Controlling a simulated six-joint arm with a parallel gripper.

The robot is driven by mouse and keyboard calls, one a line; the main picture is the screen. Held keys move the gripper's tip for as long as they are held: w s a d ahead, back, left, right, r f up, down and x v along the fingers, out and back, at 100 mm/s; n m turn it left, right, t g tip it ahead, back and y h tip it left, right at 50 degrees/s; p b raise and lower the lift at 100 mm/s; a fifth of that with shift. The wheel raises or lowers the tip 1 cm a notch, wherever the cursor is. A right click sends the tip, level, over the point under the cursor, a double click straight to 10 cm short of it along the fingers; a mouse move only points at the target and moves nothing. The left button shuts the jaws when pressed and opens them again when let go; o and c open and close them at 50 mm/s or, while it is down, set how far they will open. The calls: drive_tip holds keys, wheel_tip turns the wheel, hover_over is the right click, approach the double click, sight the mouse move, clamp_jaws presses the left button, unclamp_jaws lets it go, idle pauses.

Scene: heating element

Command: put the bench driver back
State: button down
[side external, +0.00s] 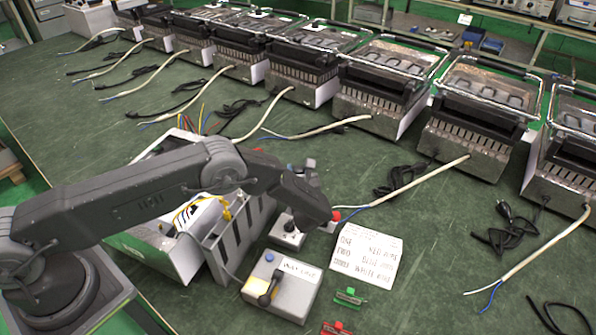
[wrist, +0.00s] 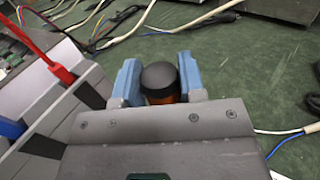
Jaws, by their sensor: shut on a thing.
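In the wrist view, the bench driver (wrist: 160,76) shows as a round black cap with an orange part below it. It sits between the two blue jaws of my gripper (wrist: 159,88), which is shut on it. The driver's lower end is hidden. In the side external view, my wrist hides the jaws and the driver, above the bench near the grey slotted rack (side external: 240,238). In the wrist view, grey panels with a red piece (wrist: 60,62) and a blue piece (wrist: 12,128) lie left of the jaws.
A control box (side external: 281,290) with a blue button and black lever stands in front. A printed card (side external: 366,254) lies right of it. Green (side external: 350,297) and red (side external: 336,328) small parts lie nearby. Several metal heater units (side external: 380,85) line the back, their cables trailing across the green bench.

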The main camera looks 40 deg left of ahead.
drive_tip(key=shift+f, duration=0.25)
drive_tip(key=c, duration=0.7)
unclamp_jaws()
drive_tip(key=shift+f, duration=0.1)
drive_tip(key=shift+r, duration=0.3)
drive_tip(key=shift+s+d+r, duration=0.15)
drive_tip(key=shift+s+d, duration=0.05)
drive_tip(key=shift+d, duration=0.05)
drive_tip(key=v, duration=1.1)
drive_tip(key=shift+s, duration=0.15)
